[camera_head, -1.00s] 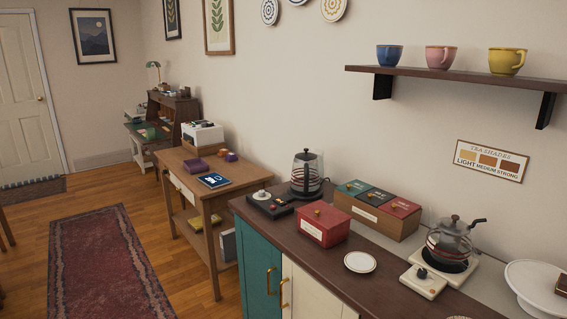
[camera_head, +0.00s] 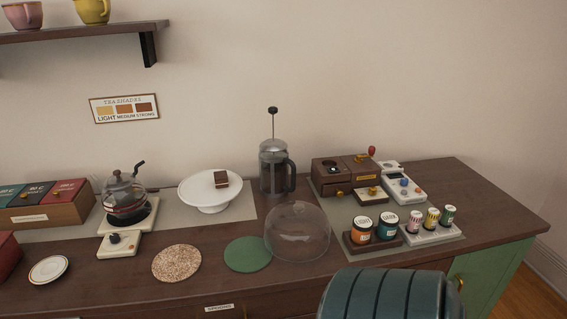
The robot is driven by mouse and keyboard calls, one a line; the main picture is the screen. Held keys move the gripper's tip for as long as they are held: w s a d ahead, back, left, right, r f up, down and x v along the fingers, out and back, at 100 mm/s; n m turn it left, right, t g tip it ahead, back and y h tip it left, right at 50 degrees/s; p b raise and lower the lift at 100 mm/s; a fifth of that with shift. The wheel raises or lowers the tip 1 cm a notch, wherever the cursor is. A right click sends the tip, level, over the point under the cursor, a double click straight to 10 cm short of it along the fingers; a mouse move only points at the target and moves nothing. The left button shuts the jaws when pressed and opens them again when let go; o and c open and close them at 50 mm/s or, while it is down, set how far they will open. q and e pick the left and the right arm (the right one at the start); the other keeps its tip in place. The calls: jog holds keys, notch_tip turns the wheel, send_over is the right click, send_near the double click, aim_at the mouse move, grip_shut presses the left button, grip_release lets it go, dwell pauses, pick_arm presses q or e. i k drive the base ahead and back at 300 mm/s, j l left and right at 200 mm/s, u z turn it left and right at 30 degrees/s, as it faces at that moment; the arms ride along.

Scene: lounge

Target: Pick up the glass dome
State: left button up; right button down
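The glass dome (camera_head: 297,233) stands on the dark brown counter. It is clear and rounded, and I see through it. It is to the right of the green round mat (camera_head: 248,254) and in front of the French press (camera_head: 274,170). A white cake stand (camera_head: 205,194) with a slice of cake (camera_head: 221,179) on it is behind and to the left of the dome. Neither of my grippers shows in this view.
To the dome's right are jars (camera_head: 362,228) in a dark holder, small striped containers (camera_head: 431,220) and a wooden box (camera_head: 345,172). A cork mat (camera_head: 177,263), a glass kettle on a burner (camera_head: 124,196) and a small plate (camera_head: 48,270) are at left. A dark teal ribbed thing (camera_head: 392,294) stands in front of the counter.

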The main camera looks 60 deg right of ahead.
aim_at(296, 232)
jog(key=z, duration=2.05)
